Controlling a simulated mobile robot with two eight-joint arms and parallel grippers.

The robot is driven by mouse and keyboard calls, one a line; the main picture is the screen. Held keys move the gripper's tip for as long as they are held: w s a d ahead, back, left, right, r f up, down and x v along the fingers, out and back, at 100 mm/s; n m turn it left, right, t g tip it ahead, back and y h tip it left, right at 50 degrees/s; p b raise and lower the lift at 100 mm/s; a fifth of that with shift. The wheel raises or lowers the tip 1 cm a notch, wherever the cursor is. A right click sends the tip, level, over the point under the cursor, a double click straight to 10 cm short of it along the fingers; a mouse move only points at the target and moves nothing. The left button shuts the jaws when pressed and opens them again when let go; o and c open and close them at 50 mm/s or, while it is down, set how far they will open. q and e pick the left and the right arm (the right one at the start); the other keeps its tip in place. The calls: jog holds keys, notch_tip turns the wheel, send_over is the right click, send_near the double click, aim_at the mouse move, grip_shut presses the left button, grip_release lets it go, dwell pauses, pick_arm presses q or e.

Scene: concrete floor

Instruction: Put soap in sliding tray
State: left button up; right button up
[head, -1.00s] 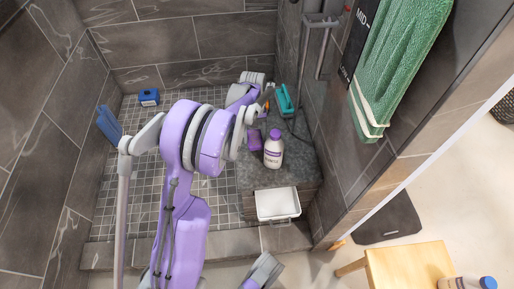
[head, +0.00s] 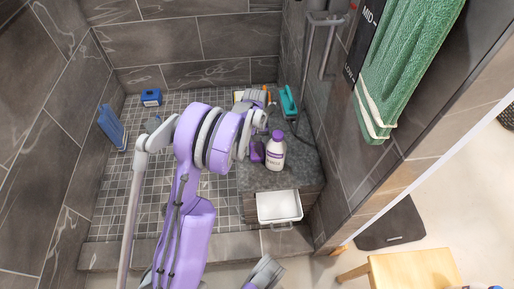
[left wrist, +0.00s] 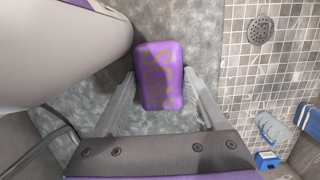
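The purple soap bar (head: 257,151), with gold lettering, lies on the dark stone bench (head: 290,178) beside the white bottle. In the left wrist view the soap (left wrist: 160,78) lies between the fingers of my left gripper (left wrist: 161,84). The fingers are spread along its two sides, with a small gap visible. In the head view my left arm largely hides that gripper. The sliding tray (head: 280,207) is a white pull-out drawer at the bench front, standing open and empty. A grey part at the bottom edge appears to be my right gripper (head: 264,272); its fingers are not clear.
A white bottle with a purple cap (head: 275,152) stands right of the soap, close to my left gripper. A teal object (head: 288,101) is farther back on the bench. A wooden stool (head: 412,270) stands at lower right. A green towel (head: 408,65) hangs on the right wall.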

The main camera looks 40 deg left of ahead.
pick_arm(q)
jog(key=o, duration=0.3)
jog(key=shift+r, duration=0.1)
pick_arm(e)
jog(key=shift+r, duration=0.1)
